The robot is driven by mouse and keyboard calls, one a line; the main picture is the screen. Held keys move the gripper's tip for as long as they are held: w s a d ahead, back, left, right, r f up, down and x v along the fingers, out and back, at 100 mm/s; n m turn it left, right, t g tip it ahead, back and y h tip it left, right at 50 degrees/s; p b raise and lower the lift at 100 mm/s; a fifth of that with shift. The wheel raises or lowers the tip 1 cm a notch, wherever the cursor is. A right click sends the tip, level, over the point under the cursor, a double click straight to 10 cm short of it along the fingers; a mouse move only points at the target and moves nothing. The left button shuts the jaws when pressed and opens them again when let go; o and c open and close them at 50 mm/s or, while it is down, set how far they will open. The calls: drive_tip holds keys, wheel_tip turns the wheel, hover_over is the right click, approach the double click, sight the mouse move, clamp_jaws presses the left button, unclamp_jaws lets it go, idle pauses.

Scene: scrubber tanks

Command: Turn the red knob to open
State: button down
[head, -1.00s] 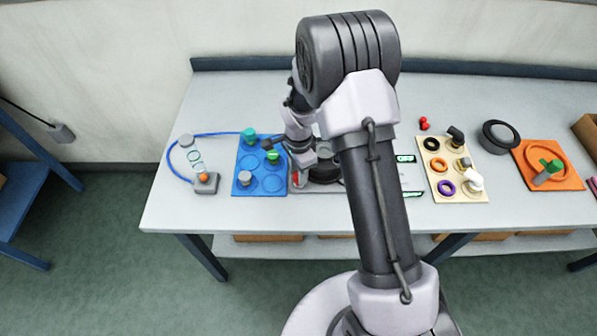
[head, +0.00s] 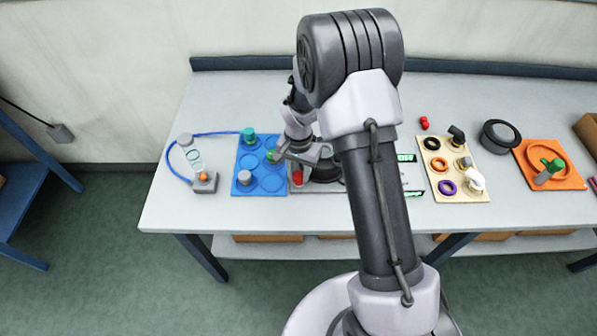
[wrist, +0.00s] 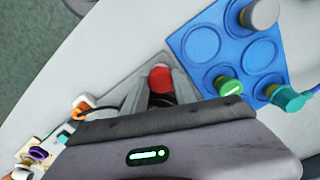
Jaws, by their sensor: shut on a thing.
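The red knob (head: 297,179) sits at the left end of a grey fixture on the bench, just right of the blue board. In the wrist view the red knob (wrist: 160,79) shows beyond the dark edge of my gripper's body, above a grey base. My gripper (head: 299,157) is over the fixture at the knob, turned sideways, and is shut on the red knob.
The blue board (head: 259,187) with round recesses, green, teal and grey pieces lies close on the left. A cream board (head: 455,192) with rings and an orange board (head: 565,180) lie right. The bench front is clear.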

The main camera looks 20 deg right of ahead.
sight(299, 175)
drive_tip(key=n, duration=0.6)
drive_tip(key=shift+n, duration=0.3)
idle(0.4)
drive_tip(key=c, duration=1)
unclamp_jaws()
wheel_tip(299, 175, up, 18)
drive_tip(key=p, duration=0.4)
drive_tip(key=shift+f, duration=0.25)
